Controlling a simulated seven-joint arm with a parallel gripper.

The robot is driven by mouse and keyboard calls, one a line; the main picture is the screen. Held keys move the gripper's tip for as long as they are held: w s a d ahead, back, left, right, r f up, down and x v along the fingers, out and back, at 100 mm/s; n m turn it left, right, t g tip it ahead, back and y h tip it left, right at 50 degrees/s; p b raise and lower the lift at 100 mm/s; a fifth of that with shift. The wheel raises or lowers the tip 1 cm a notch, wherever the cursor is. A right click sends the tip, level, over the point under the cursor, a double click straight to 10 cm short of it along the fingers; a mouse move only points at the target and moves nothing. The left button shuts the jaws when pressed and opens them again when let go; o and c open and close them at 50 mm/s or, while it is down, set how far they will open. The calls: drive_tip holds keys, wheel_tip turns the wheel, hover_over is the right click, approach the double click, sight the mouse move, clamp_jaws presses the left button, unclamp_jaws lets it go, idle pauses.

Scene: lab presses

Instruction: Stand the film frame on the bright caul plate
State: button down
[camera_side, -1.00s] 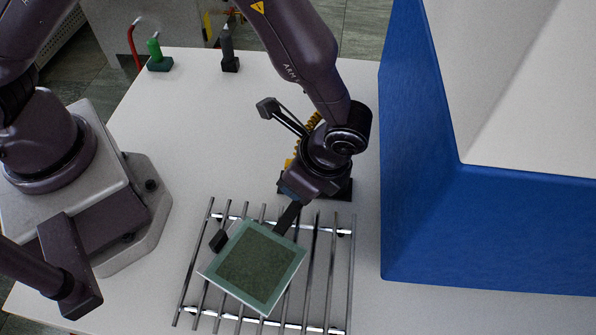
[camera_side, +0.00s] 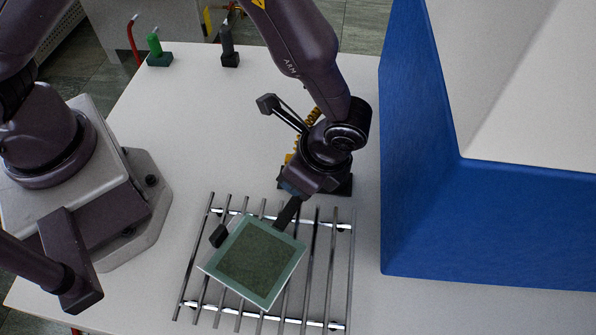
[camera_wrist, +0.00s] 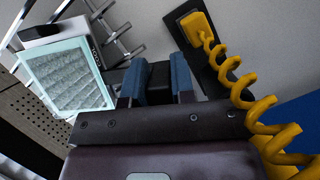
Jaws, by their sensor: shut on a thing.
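The film frame (camera_side: 282,292) is a square with a pale green border and a dark green middle. In the side view it appears over the metal rack, turned at an angle; I cannot tell whether it touches the bars. In the wrist view the film frame (camera_wrist: 101,82) shows at the left. My gripper (camera_side: 288,212) is at the frame's upper right edge. In the wrist view my gripper (camera_wrist: 157,80) has its blue fingers shut on a dark part that seems to belong to the frame. I cannot make out a bright caul plate for certain.
The rack (camera_side: 333,275) of metal bars lies on the pale table (camera_side: 200,130). A large blue and white machine (camera_side: 470,225) stands close on the right. A green-handled item (camera_side: 155,47) and a dark one (camera_side: 229,48) stand at the back.

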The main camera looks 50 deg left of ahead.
drive_tip(key=shift+f, duration=0.3)
drive_tip(key=c, duration=0.9)
unclamp_jaws()
drive_tip(key=v, duration=1.3)
drive_tip(key=s+a+r+n+t+h, duration=0.1)
drive_tip(key=s+a+r+n+t, duration=0.1)
drive_tip(key=a+r, duration=0.4)
drive_tip(key=s+a+r+n+t+h, duration=0.1)
drive_tip(key=s+a+r+n+t, duration=0.2)
drive_tip(key=a, duration=0.7)
drive_tip(key=s+a+r+n+t+h, duration=0.2)
drive_tip(key=s+a+r+n, duration=0.4)
drive_tip(key=a+r+n, duration=0.2)
drive_tip(key=shift+s+r+n, duration=0.1)
drive_tip(key=shift+r+n, duration=0.2)
drive_tip(key=shift+r, duration=0.2)
